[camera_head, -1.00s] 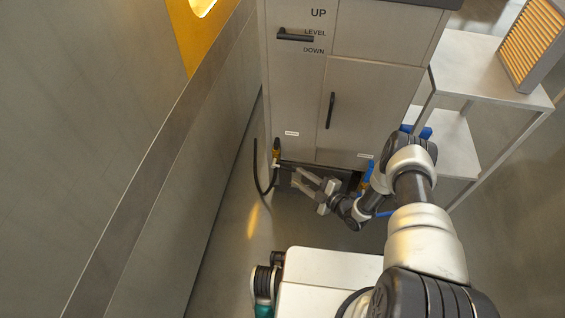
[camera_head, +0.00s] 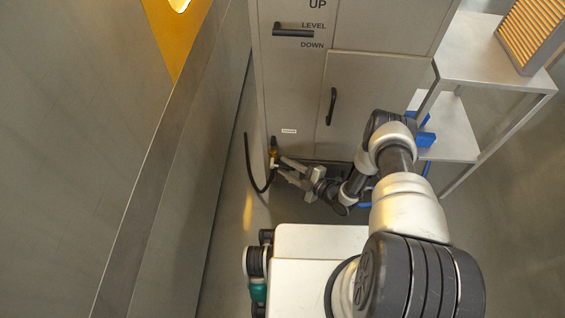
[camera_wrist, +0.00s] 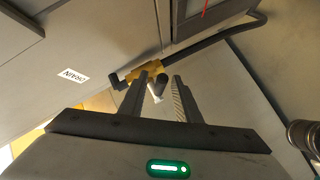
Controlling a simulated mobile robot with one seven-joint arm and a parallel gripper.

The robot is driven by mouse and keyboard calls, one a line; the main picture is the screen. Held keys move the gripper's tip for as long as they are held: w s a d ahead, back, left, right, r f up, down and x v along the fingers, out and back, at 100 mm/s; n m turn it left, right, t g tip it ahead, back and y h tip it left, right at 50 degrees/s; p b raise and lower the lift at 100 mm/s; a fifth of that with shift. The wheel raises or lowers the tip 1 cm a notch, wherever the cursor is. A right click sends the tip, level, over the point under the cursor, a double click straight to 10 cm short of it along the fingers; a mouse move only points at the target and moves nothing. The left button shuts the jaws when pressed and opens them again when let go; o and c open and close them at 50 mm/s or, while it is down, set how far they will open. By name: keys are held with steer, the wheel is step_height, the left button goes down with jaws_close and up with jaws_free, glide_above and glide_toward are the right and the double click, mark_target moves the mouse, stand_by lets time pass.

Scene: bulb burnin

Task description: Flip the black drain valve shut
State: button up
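The brass drain valve (camera_wrist: 143,72) sits low on the cabinet front, beside the white DRAIN label (camera_wrist: 74,76). In the head view the valve (camera_head: 274,146) is at the cabinet's lower left corner. A dark elbow-like part sticks out at the valve's left, and a dark rounded part (camera_wrist: 161,83) shows by the fingertips; I cannot tell for sure which is the black handle. My gripper (camera_wrist: 165,80) is open, its two fingers apart, with the tips at the valve and the dark part between or just beyond them. Contact cannot be told. In the head view my gripper (camera_head: 279,168) reaches the valve from the right.
A black hose (camera_head: 248,165) hangs beside the valve, close to the wall at left. The cabinet (camera_head: 300,85) has a LEVEL lever (camera_head: 293,33) and a door handle (camera_head: 331,106). A shelf stand (camera_head: 490,60) is at right. Blue parts (camera_head: 425,139) show behind my arm.

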steer(key=shift+a, duration=0.1)
jaws_close()
steer(key=shift+r+p, duration=0.55)
steer(key=shift+p, duration=0.4)
steer(key=shift+r+n+h+p, duration=0.25)
steer(key=shift+n+h+p, duration=0.15)
steer(key=shift+h+p, duration=0.25)
steer(key=shift+g+h+p, duration=0.25)
steer(key=shift+g+p, duration=0.15)
steer(key=shift+p, duration=0.15)
steer(key=shift+w+f+n, duration=0.1)
steer(key=shift+f+n, duration=0.1)
steer(key=shift+n, duration=0.1)
jaws_free()
